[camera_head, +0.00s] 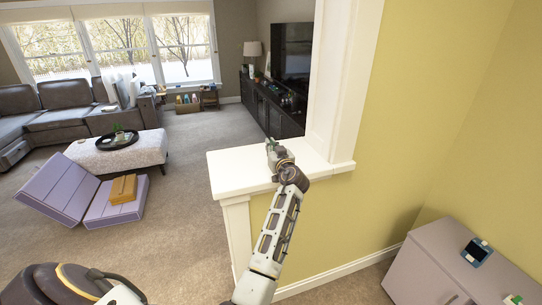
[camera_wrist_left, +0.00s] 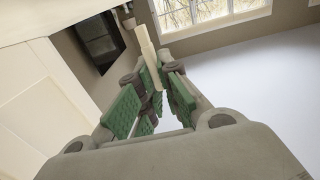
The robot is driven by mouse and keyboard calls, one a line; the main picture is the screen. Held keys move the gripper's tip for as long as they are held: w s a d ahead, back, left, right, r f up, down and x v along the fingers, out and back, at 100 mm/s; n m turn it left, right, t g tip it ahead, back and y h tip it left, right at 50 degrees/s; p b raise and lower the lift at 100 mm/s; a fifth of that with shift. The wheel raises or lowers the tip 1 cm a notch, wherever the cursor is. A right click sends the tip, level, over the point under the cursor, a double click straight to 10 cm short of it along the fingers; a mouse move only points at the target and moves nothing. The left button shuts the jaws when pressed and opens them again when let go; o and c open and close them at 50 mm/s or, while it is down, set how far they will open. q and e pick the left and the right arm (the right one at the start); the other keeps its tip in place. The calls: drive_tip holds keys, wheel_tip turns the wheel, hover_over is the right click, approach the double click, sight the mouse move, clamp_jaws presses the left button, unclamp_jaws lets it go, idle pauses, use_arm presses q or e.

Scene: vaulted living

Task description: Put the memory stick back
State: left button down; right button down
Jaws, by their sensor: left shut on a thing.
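My left gripper (camera_head: 271,148) is above the white ledge (camera_head: 235,173) of the half wall, beside the white post. In the left wrist view its green-padded fingers (camera_wrist_left: 152,95) are closed around a pale, cream-coloured stick-like thing (camera_wrist_left: 147,48), which I take for the memory stick. The stick extends past the fingertips, and its near end is hidden between the pads. In the head view the stick is too small to make out. My right gripper is not in view.
The white post (camera_head: 340,80) and yellow wall (camera_head: 440,110) stand close right of my left gripper. A grey-lilac cabinet (camera_head: 425,270) at lower right bears a dark blue device (camera_head: 478,252). A lilac folding piece (camera_head: 60,190) with a yellow-brown box (camera_head: 123,189) lies on the carpet.

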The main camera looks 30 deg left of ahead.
use_arm(q)
drive_tip(key=shift+f, duration=1.9)
drive_tip(key=shift+f, duration=0.15)
drive_tip(key=c, duration=1.6)
unclamp_jaws()
drive_tip(key=shift+r, duration=0.2)
